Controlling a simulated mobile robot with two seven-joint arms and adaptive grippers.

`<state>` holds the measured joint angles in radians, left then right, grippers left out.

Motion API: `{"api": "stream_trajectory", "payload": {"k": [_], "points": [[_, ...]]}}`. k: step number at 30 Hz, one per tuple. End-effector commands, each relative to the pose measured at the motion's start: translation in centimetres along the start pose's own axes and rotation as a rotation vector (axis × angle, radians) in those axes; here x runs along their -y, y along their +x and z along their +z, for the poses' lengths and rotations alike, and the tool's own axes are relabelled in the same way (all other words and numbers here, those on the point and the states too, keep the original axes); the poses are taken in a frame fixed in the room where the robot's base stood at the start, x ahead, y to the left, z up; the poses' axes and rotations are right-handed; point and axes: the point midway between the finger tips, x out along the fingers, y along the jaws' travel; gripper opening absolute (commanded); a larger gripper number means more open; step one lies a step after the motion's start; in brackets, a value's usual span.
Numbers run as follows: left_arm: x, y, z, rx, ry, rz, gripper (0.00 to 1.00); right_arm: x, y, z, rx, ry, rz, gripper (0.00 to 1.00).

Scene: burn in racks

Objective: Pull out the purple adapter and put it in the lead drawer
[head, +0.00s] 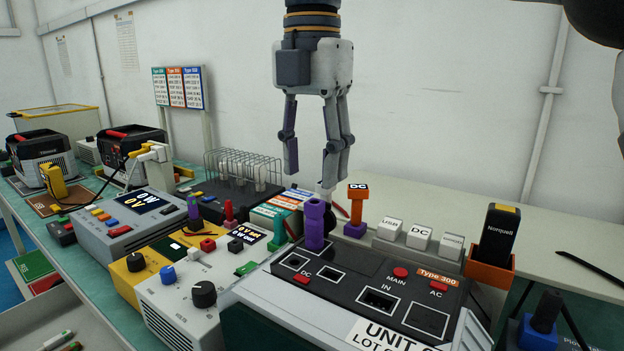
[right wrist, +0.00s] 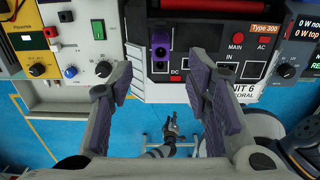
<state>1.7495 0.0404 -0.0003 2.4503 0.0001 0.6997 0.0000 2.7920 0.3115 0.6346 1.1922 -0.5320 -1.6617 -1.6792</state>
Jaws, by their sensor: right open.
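The purple adapter (head: 314,226) stands upright in the DC end of the grey-and-black Type 300 unit (head: 345,272). In the right wrist view, the adapter (right wrist: 160,46) is at the top, ahead of the fingers. My right gripper (head: 312,170) hangs open and empty above and behind the adapter, apart from it. Its two purple-padded fingers (right wrist: 165,95) are spread wide in the right wrist view. An open grey drawer (head: 88,330) with several small coloured items shows at the lower left; I cannot read a label on it.
A black Norquell handset (head: 497,232) sits in an orange holder at the right. Yellow and grey instruments (head: 180,290) crowd the left. The bench at the back right is mostly clear.

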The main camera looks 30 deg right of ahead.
Motion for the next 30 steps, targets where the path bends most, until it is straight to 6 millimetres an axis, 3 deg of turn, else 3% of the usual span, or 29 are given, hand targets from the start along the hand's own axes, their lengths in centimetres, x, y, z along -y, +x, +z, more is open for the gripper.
{"api": "stream_trajectory", "payload": {"k": [6,12,23,29,30], "points": [[0.0,-0.8,-0.6,-0.027,0.000,0.001,0.30,0.2,5.2,-0.1,-0.001,0.000,0.002,0.44],[-0.1,-1.0,-0.8,-0.037,0.001,0.002,0.30,0.1,8.7,0.0,0.001,0.001,0.002,0.44],[-0.1,-1.0,-0.8,-0.038,0.001,0.002,0.30,0.0,9.7,0.0,0.000,0.003,0.003,0.44],[-0.1,-1.0,-0.8,-0.037,0.001,0.002,0.30,0.0,9.7,0.0,0.000,0.003,0.003,0.01],[-0.1,-1.0,-0.8,-0.037,0.001,0.002,0.30,0.0,9.7,0.0,0.000,0.003,0.003,0.00]]}}
